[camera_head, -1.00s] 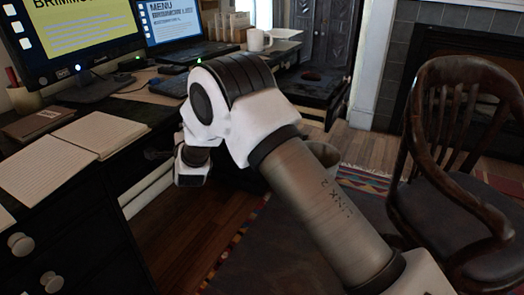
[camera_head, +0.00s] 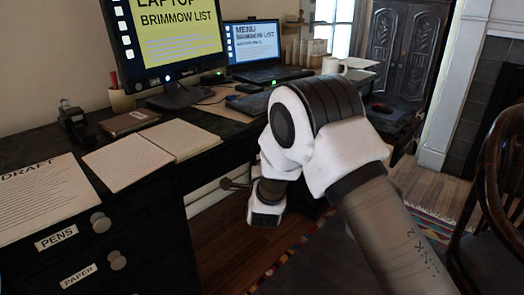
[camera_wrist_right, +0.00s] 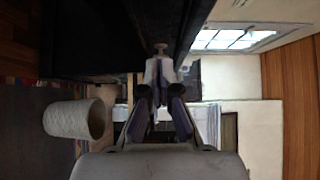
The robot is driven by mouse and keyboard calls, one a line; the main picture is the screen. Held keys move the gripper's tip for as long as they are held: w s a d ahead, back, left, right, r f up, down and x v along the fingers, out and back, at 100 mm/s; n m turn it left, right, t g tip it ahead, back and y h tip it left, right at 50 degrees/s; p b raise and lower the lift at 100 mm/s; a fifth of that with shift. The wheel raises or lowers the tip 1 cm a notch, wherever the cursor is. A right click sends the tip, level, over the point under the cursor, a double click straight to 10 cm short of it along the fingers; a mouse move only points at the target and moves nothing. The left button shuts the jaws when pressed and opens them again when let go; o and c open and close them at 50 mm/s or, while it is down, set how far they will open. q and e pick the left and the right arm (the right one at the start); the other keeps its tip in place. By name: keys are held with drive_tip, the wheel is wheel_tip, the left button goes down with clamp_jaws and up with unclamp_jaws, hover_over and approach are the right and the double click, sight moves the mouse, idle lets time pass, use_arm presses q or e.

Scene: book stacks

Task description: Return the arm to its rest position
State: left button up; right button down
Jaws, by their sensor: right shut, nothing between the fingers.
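My right arm (camera_head: 315,125) comes in from the lower right in the head view, bent at a white elbow beside the desk. Its wrist hangs below the elbow, in front of the desk's open leg space. My right gripper (camera_wrist_right: 160,72) shows in the right wrist view, shut and empty, its fingers converging ahead of the camera. In the head view it is small, dark and partly lost against the desk's shadow. My left gripper is in neither view.
The dark desk (camera_head: 150,215) holds a monitor (camera_head: 170,40), a laptop (camera_head: 255,50), an open notebook (camera_head: 150,153) and a white mug (camera_head: 333,67). A wooden chair (camera_head: 500,200) stands at right. A pale bin (camera_wrist_right: 75,120) is left in the wrist view.

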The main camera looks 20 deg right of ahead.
drive_tip(key=s+f+n+g+y, duration=0.2)
drive_tip(key=s+f+g, duration=0.2)
drive_tip(key=s+f, duration=0.75)
drive_tip(key=s+f+n+g+y, duration=0.1)
drive_tip(key=s+f+n+g, duration=0.15)
drive_tip(key=s+f, duration=0.9)
drive_tip(key=s+a+f+n+g+y, duration=0.2)
drive_tip(key=s+f+n+g, duration=0.3)
drive_tip(key=s, duration=0.4)
drive_tip(key=s+a+f+n+g+y, duration=0.1)
drive_tip(key=s+a+f+n+g, duration=0.15)
drive_tip(key=s+f+n, duration=0.55)
drive_tip(key=s+r+n+g+y+p, duration=0.1)
drive_tip(key=s+r+n+g, duration=0.15)
drive_tip(key=s+n, duration=0.35)
use_arm(q)
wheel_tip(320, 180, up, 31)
drive_tip(key=p, duration=2.9)
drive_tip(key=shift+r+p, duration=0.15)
drive_tip(key=shift+p, duration=0.2)
use_arm(e)
wheel_tip(320, 180, up, 29)
drive_tip(key=m, duration=0.1)
drive_tip(key=shift+a, duration=0.35)
